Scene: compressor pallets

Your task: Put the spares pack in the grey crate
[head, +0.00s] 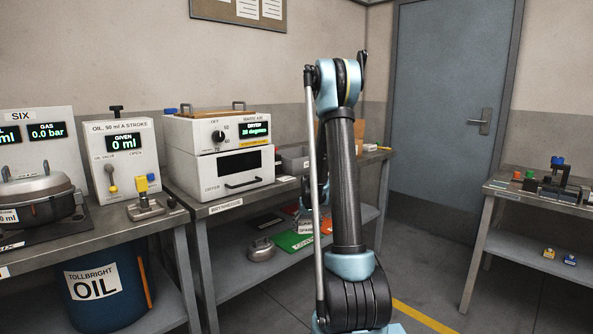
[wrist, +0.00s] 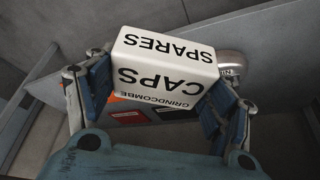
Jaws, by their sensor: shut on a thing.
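The spares pack (wrist: 165,68) is a white box with black lettering, "SPARES", "CAPS" and "GRINDCOMBE", upside down in the wrist view. My gripper (wrist: 160,92) is shut on it, with blue finger pads at its two sides. In the head view the pack (head: 305,228) shows small and partly hidden behind my arm, above the lower shelf. What looks like the grey crate (head: 293,158) stands on the bench right of the dryer. My arm hides its right part, and its inside cannot be seen well.
The white dryer (head: 218,152) stands left of the crate. The lower shelf (head: 232,281) holds coloured mats, including a green one (head: 293,240), and a metal pot-like part (head: 261,250). A bench (head: 510,192) with small parts is at right. The floor between is clear.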

